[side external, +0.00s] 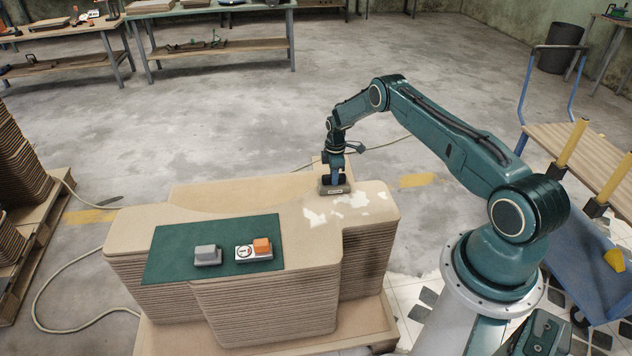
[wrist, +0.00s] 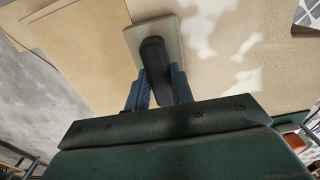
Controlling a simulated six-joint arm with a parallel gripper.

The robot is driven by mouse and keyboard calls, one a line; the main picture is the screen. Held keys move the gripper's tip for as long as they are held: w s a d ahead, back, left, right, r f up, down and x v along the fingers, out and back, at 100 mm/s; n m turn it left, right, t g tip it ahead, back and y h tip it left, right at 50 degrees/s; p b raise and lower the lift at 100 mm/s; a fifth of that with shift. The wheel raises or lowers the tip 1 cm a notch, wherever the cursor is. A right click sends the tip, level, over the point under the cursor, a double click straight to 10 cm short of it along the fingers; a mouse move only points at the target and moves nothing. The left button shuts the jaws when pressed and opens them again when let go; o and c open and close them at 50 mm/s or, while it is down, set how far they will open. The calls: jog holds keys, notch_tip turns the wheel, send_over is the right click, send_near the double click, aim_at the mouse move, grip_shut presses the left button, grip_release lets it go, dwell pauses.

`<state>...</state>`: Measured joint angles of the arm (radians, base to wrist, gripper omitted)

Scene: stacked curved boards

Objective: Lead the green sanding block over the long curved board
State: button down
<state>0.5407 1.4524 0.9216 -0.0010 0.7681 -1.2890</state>
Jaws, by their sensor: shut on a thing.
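My gripper (side external: 334,178) is shut on the black handle of a sanding block (side external: 336,190). The block's base looks grey to olive rather than clearly green. In the wrist view, the blue fingers of my gripper (wrist: 158,82) sit on both sides of the handle, and the flat base of the sanding block (wrist: 136,38) shows beyond it. The block is at the far right part of the long curved board (side external: 290,215), the top one of a stack. It appears to rest on the surface; exact contact is hidden. White patches (side external: 318,215) lie on the board close to the block.
A green mat (side external: 180,240) on the board's near left holds a grey block (side external: 207,254) and a white item with an orange block (side external: 262,246). A cart (side external: 575,150) with yellow posts stands right. A cable runs on the floor behind the stack.

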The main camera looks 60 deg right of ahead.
aim_at(325, 175)
jog(key=shift+w+a, duration=1.05)
jog(key=shift+w, duration=0.05)
jog(key=shift+w, duration=0.1)
jog(key=shift+w+a+f, duration=0.1)
jog(key=shift+w+a, duration=0.85)
jog(key=shift+a, duration=0.3)
jog(key=shift+a+f, duration=0.1)
jog(key=shift+a, duration=0.05)
jog(key=shift+w+a, duration=0.1)
jog(key=shift+a, duration=0.25)
jog(key=shift+w+a, duration=0.2)
jog(key=shift+a, duration=0.5)
jog(key=shift+w+a, duration=0.2)
jog(key=shift+a, duration=0.45)
